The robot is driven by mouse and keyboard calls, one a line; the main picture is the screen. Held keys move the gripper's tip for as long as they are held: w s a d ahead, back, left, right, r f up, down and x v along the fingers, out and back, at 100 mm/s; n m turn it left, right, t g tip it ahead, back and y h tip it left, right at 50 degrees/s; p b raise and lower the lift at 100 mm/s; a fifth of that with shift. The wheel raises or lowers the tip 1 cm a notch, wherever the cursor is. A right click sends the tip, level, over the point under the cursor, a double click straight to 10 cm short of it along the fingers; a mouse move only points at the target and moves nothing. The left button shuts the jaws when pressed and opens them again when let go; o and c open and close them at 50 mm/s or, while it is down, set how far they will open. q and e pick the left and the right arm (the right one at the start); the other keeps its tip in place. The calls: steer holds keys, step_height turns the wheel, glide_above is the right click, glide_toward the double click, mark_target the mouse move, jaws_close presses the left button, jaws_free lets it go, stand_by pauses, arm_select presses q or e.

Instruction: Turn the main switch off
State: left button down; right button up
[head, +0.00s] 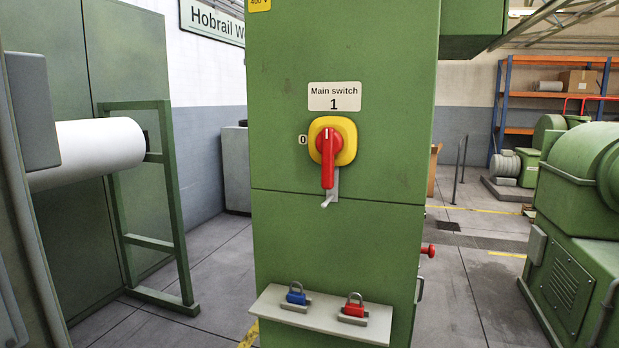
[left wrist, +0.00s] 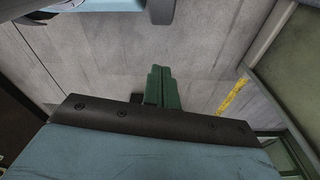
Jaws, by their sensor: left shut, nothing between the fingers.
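The main switch is a red rotary handle (head: 328,170) on a yellow rounded plate (head: 346,135), on the front of a green cabinet (head: 285,225). The handle is upright: its white mark points up to the "1" under the "Main switch" label (head: 334,96), and its grip hangs down. A "0" mark (head: 303,140) is left of the plate. A small grey metal tab (head: 330,199) shows below the grip. In the left wrist view my left gripper (left wrist: 158,75) is shut and empty above grey floor, with no switch in sight. My right gripper is in neither view.
A narrow shelf (head: 270,306) low on the cabinet holds a blue padlock (head: 297,295) and a red padlock (head: 353,310). A green frame with a white roll (head: 95,150) stands left. A green machine (head: 578,220) stands right. Grey floor lies between.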

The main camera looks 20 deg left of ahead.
arm_select(q)
steer(key=w+r+t, duration=0.1)
steer(key=w+r, duration=0.4)
steer(key=r, duration=0.5)
steer(key=w+d+r+n+t, duration=0.1)
steer(key=w+r, duration=0.3)
steer(key=r, duration=0.6)
steer(key=w+r+t, duration=0.1)
steer(key=w+r, duration=0.4)
steer(key=r, duration=0.6)
steer(key=w+a+r+n+t+h, duration=0.1)
steer(key=w+r+n+t, duration=0.35)
steer(key=w+r, duration=0.75)
steer(key=w+a+r+n+t+h, duration=0.25)
steer(key=w+r+n, duration=0.25)
steer(key=w+r, duration=0.8)
steer(key=w+a+r+n+t, duration=0.1)
steer(key=w+r+n+t, duration=0.2)
steer(key=r, duration=0.7)
steer(key=w+r+n+t+h, duration=0.1)
steer(key=w+r+n+t, duration=0.1)
steer(key=w+r, duration=0.6)
step_height(320, 180, up, 3)
steer(key=shift+a+r+n+t, duration=0.2)
steer(key=shift+a+n+t, duration=0.2)
steer(key=shift+n, duration=0.45)
